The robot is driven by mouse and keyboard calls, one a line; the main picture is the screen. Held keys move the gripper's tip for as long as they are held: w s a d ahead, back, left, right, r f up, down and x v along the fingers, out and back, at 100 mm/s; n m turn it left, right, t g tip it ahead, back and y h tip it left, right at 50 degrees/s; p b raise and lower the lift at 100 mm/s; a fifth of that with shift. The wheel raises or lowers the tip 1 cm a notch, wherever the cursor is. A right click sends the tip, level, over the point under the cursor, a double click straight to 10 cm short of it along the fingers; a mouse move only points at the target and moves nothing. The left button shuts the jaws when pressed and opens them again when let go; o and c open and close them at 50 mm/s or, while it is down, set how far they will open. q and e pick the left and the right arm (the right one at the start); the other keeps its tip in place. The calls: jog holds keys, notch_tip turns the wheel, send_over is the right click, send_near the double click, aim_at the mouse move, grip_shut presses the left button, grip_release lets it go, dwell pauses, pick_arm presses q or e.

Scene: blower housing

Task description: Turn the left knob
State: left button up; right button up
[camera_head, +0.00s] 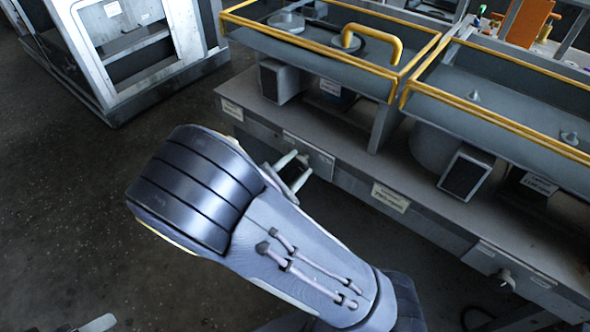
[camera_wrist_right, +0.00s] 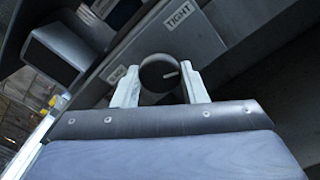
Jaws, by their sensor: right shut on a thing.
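The left knob (camera_wrist_right: 160,74) is dark and round with a pale pointer line, on the front panel of the bench. In the right wrist view it sits between the two pale fingers of my right gripper (camera_wrist_right: 157,86), which is shut on it. In the head view my right gripper (camera_head: 292,172) reaches the panel under the left tray, and its fingers and arm hide the knob. A pale fingertip, seemingly of my left gripper (camera_head: 98,323), shows at the bottom left edge; its opening cannot be told.
A TIGHT label (camera_wrist_right: 180,16) is on the panel by the knob. Another knob (camera_head: 505,279) is farther right. A yellow-rimmed tray (camera_head: 388,80) stands on the bench above. A white-framed cabinet (camera_head: 110,50) stands at the back left. The dark floor (camera_head: 60,190) at left is clear.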

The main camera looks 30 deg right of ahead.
jog(key=shift+f+m, duration=0.1)
jog(key=shift+m, duration=0.5)
jog(key=o, duration=1)
jog(key=shift+c, duration=0.2)
jog(key=v, duration=0.8)
jog(key=shift+d, duration=0.1)
